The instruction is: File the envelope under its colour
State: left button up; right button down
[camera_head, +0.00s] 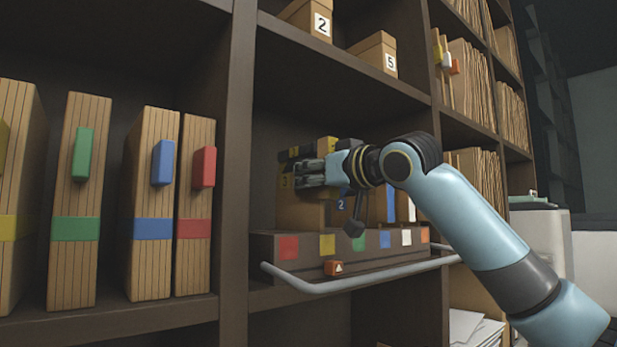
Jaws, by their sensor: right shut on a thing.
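My right gripper (311,173) reaches in from the right over the colour-marked sorter (376,262). It is shut on what looks like a brown envelope (300,208), which stands upright above the sorter's left part. The gripper and wrist hide much of it, and I cannot tell its colour mark or whether it touches the sorter. The sorter's front has red, yellow, green, blue, white and orange squares. Brown cards with a yellow tab (327,143) and a blue mark (391,203) stand around the gripper. My left gripper is not in view.
A grey rail (340,286) runs along the sorter's front, with a small orange warning tag (334,268) behind it. Binders with green (83,154), blue (163,162) and red (205,167) tabs stand left of a dark upright. Numbered boxes (376,53) sit on the shelf above.

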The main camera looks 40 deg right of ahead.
aim_at(309, 198)
jog(key=shift+f+b, duration=1.15)
jog(key=shift+f, duration=0.85)
jog(key=c, duration=1.3)
grip_release()
jog(key=shift+o, duration=0.2)
jog(key=shift+r, duration=0.1)
notch_tip(309, 198, up, 10)
jog(key=shift+f, duration=0.1)
